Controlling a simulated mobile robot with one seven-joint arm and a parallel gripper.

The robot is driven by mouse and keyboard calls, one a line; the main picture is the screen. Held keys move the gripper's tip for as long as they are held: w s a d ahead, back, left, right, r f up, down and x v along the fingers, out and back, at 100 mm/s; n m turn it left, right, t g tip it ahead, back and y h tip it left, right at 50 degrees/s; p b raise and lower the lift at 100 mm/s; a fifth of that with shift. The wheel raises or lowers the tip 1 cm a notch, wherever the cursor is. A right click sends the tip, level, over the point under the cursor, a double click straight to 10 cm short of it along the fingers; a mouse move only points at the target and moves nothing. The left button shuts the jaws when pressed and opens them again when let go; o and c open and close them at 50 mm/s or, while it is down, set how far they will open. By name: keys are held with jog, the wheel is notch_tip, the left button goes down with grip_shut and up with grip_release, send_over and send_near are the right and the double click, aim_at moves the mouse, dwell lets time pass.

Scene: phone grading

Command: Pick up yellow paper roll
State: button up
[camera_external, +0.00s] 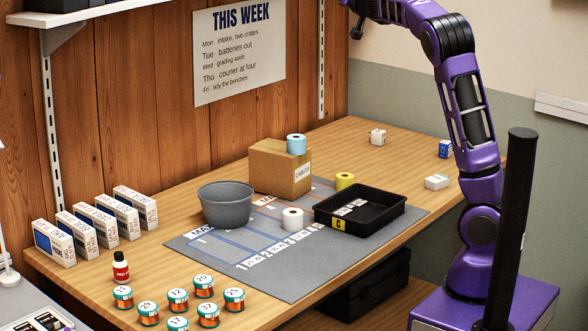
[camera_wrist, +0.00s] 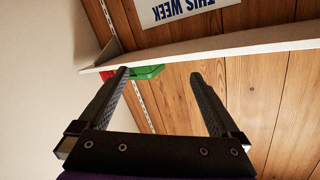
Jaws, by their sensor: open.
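The yellow paper roll (camera_external: 345,181) stands on the grey mat (camera_external: 292,285), between the cardboard box and the black tray in the external view. The tray's rear rim is close in front of it. My gripper shows in the wrist view (camera_wrist: 165,85), with its two fingers wide apart and nothing between them. It faces the wooden wall and a white shelf. The roll is not in the wrist view.
A cardboard box (camera_external: 275,172) carries a blue roll (camera_external: 296,144). A black tray (camera_external: 330,223), a white roll (camera_external: 292,218) and a grey bowl (camera_external: 226,206) are on the mat. Small boxes (camera_external: 377,137) stand farther right. The white shelf (camera_wrist: 220,43) crosses the wrist view.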

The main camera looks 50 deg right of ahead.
jog(key=s+d+f+n+g+y+b, duration=0.15)
jog(key=d+f+n, duration=0.25)
jog(key=f, duration=1)
jog(key=d+f+n+g+y, duration=0.25)
jog(key=d+f, duration=0.25)
jog(key=f, duration=0.9)
jog(key=s+d+f+n+y+b, duration=0.15)
jog(key=s+f+n+y, duration=0.35)
jog(key=f, duration=0.7)
jog(key=t+y, duration=0.1)
jog(key=t, duration=0.1)
send_near(345, 175)
jog(key=x, duration=0.3)
jog(key=shift+w+f, duration=0.25)
jog(key=shift+f, duration=0.2)
jog(key=shift+r+x, duration=0.1)
jog(key=shift+x, duration=1.45)
jog(key=shift+r+x, duration=0.15)
jog(key=shift+x, duration=1.4)
jog(key=shift+a, duration=0.15)
jog(key=c, duration=1.5)
